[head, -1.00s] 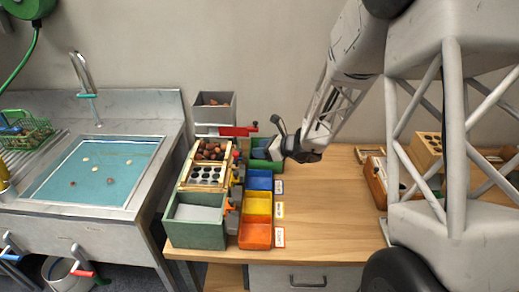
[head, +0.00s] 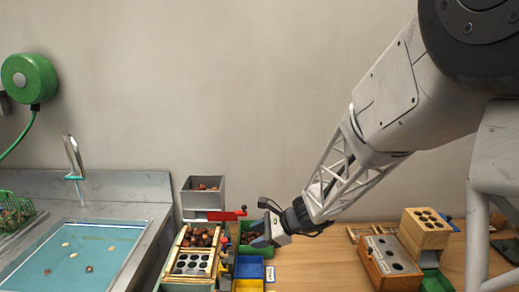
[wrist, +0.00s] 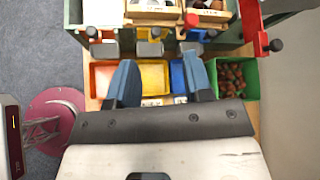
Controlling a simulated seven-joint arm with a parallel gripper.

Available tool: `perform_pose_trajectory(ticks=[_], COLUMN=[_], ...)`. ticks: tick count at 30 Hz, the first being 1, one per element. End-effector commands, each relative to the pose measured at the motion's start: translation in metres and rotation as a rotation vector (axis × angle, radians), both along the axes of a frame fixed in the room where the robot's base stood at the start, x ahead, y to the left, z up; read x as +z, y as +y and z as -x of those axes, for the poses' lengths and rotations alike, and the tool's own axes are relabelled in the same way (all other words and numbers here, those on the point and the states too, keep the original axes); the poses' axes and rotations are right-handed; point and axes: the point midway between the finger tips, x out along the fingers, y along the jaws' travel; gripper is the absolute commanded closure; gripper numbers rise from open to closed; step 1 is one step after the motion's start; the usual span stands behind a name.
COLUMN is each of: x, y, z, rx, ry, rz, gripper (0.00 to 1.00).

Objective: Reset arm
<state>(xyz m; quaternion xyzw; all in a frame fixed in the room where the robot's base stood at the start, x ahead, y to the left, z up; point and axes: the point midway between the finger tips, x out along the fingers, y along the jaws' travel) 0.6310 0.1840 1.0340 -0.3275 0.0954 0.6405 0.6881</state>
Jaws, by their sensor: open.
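My gripper (head: 262,236) is at the end of my arm, in the head view just right of the sorting station and above the bench. In the wrist view its two blue fingers (wrist: 160,84) stand apart with nothing between them, so it is open and empty. Below the fingers lie an orange bin (wrist: 101,78), a yellow bin (wrist: 154,77) and a blue bin (wrist: 177,76). A green bin (wrist: 251,78) with chestnuts (wrist: 230,80) in it is to their right.
A sink (head: 80,255) is at left. Wooden blocks with holes (head: 425,228) stand at the right of the bench (head: 320,262). The bench between is clear.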

Motion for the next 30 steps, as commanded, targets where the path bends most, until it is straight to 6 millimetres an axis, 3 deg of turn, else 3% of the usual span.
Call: perform_pose_trajectory(ticks=[12,30], x=[0.045,0.081], y=[-0.035,-0.101], z=[0.086,0.201], rx=[0.278,0.670], ry=[-0.213,-0.475], rz=[0.235,0.611], gripper=[0.54,0.54])
